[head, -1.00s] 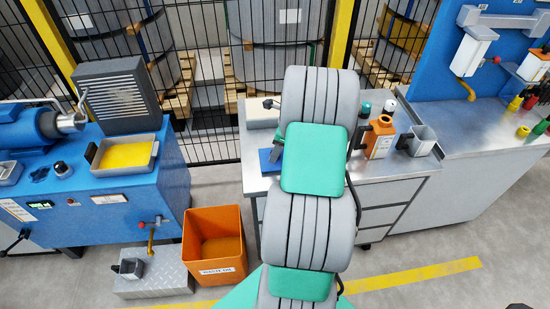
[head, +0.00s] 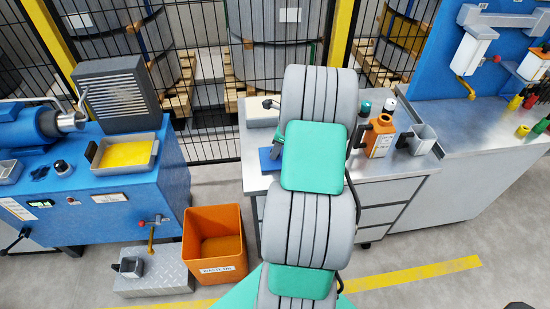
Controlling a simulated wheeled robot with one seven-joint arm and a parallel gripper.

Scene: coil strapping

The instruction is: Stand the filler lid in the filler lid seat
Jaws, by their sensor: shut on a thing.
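My gripper is hidden behind my own grey and green arm, which rises through the middle of the head view, so I cannot see its jaws or anything in them. I cannot pick out the filler lid. I cannot make out the filler lid seat for certain either. A small dark round fitting (head: 62,168) stands on top of the blue machine (head: 150,190) at the left.
A grey workbench (head: 400,166) behind my arm holds an orange jug (head: 380,138), a metal cup (head: 422,140) and a blue block (head: 267,160). A yellow-filled tray (head: 126,153) sits on the blue machine. An orange bin (head: 214,225) stands on the floor. Open floor lies at right.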

